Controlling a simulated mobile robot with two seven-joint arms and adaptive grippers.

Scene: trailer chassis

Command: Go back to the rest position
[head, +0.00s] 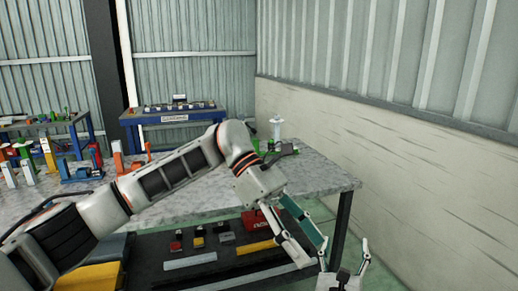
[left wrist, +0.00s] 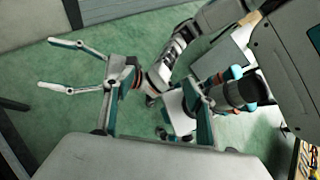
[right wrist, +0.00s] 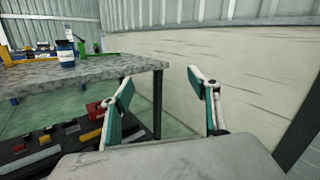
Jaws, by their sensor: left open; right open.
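My left arm reaches in from the left of the head view, across the front of the stone-topped table. My left gripper (head: 313,252) points down, open and empty, in front of the table's right end. My right gripper (head: 343,250) is close beside it at the bottom edge, pointing up, open and empty. The left wrist view shows the left fingers (left wrist: 155,92) spread, with the right gripper (left wrist: 42,63) beyond them over the green floor. The right wrist view shows the right fingers (right wrist: 165,80) apart, with nothing between them.
The stone-topped table (head: 315,178) carries a green fixture with a white post (head: 277,130). Its lower shelf holds a red box (head: 252,222) and bars. A blue workbench (head: 172,116) stands behind. A pale wall (head: 400,160) bounds the right; some floor beside it is clear.

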